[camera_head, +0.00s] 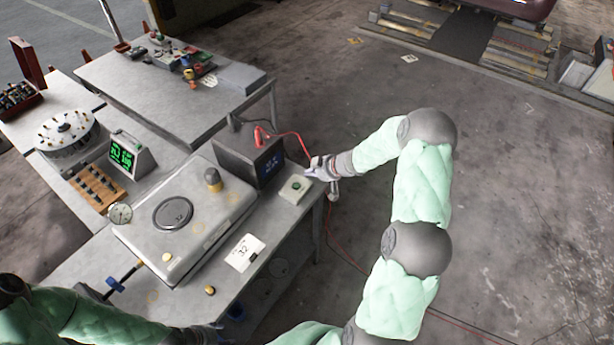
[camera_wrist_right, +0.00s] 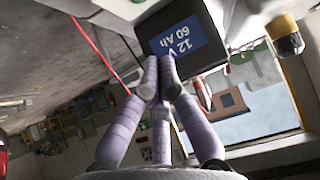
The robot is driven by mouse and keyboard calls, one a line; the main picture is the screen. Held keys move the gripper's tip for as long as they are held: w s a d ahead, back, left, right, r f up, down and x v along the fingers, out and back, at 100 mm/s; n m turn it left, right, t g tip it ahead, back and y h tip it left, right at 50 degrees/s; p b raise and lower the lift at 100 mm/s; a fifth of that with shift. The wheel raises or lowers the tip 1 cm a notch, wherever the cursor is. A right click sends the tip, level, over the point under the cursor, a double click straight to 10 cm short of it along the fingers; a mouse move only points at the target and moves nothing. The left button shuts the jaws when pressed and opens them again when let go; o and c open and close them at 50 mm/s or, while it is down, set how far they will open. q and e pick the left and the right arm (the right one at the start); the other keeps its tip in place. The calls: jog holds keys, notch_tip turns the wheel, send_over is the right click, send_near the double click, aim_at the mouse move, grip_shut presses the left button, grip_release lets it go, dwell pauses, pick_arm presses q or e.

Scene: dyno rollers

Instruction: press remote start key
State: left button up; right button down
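A small pale box with a green round button (camera_head: 296,187), which looks like the remote start key, lies at the table's right corner, in front of the dark battery. My right gripper (camera_head: 312,170) is just right of and beyond the box, apart from the button as far as I can tell. In the right wrist view its lavender fingers (camera_wrist_right: 160,80) come together at the tips, with nothing between them. A pale box edge (camera_wrist_right: 125,8) shows at the top of that view; its button is cut off. My left arm comes in at lower left; its gripper (camera_head: 205,331) barely shows at the bottom edge.
The dark battery (camera_head: 250,163) stands close behind the box; its label shows in the wrist view (camera_wrist_right: 175,38). A red cable (camera_head: 290,137) runs nearby. A metal scale-like case (camera_head: 190,210) and a white card (camera_head: 245,253) lie left. The floor to the right is open.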

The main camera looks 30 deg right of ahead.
jog(key=b, duration=0.1)
send_near(290, 184)
jog(key=w, duration=0.1)
jog(key=w+a+r, duration=0.1)
jog(key=shift+w+a+r, duration=0.1)
jog(key=shift+w+a, duration=0.05)
jog(key=shift+w, duration=0.2)
notch_tip(290, 184, down, 2)
jog(key=shift+w+f+b, duration=0.2)
jog(key=shift+b, duration=0.25)
jog(key=shift+f, duration=0.95)
